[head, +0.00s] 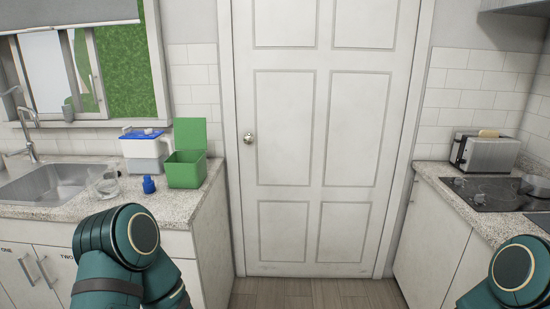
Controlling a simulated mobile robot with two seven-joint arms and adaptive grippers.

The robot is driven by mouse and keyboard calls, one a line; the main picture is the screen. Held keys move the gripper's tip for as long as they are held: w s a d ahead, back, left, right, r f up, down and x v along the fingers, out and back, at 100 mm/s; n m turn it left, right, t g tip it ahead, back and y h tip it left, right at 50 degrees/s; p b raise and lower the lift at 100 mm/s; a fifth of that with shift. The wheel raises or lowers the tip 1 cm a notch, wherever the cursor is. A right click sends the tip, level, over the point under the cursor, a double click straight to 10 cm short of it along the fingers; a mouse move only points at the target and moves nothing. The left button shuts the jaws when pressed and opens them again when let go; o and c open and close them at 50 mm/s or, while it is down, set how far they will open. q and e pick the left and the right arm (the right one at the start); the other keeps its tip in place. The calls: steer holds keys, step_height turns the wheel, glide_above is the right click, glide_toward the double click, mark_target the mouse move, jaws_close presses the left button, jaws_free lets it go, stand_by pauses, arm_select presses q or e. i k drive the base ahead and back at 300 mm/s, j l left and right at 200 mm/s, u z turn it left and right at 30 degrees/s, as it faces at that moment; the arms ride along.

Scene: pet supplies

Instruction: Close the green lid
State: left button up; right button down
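The green lid (190,134) stands upright, open, at the back of a green box (186,173). The box sits near the right end of the left counter, and its dark inside shows at the top. My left arm reaches in from the lower left, in front of the counter, and my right arm is at the lower right edge. Only rounded teal arm links show; neither gripper is visible.
A white container with a blue lid (144,151) stands left of the box. A small blue object (149,185) and a clear glass (108,187) are on the counter (80,209) near the sink (50,184). A white door (320,140) is right of the counter. A toaster (486,152) and cooktop (485,193) are at the right.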

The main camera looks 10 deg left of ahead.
mark_target(190, 133)
steer(key=i+l+u, duration=0.1)
steer(key=i+u, duration=0.4)
steer(key=i+l+u, duration=0.2)
steer(key=u, duration=0.3)
steer(key=i+l+u, duration=0.35)
steer(key=u, duration=0.15)
steer(key=i+l+u, duration=0.2)
steer(key=l+u, duration=0.25)
steer(key=l, duration=0.1)
